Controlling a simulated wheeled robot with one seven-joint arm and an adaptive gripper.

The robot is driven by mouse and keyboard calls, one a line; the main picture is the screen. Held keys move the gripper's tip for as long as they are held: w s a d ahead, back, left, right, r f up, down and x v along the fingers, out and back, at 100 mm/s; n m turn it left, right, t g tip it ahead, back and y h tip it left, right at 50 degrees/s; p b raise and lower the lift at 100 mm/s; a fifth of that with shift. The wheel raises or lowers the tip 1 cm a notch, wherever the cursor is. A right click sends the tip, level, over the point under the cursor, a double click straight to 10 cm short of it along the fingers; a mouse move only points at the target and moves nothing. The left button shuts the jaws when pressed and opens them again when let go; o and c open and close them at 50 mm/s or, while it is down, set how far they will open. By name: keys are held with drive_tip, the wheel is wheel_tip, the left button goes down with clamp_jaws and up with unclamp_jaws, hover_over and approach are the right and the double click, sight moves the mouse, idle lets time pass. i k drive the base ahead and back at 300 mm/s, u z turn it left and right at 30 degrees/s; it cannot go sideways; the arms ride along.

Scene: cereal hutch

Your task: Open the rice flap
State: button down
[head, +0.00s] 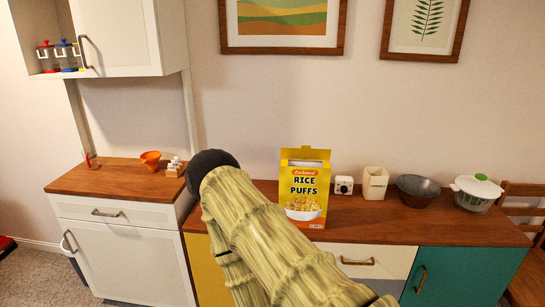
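The yellow Rice Puffs box (305,195) stands upright on the wooden counter, right of my arm, with its printed front towards me. A plain yellow flap (305,153) stands up along the back of its top. A pale strip shows between this flap and the front face; I cannot tell whether it is the box's opening or another panel. My arm, with a bamboo-like surface, rises from the bottom middle to a black rounded joint left of the box. My gripper's fingers do not show.
Right of the box on the counter (460,230) stand a small white timer-like item (343,185), a cream canister (374,183), a dark bowl (417,190) and a white lidded pot (476,191). An orange funnel (151,159) sits on the left counter, under a wall cabinet (118,35).

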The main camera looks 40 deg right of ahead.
sight(305, 152)
drive_tip(key=u, duration=1.05)
drive_tip(key=i, duration=1.1)
drive_tip(key=z, duration=2)
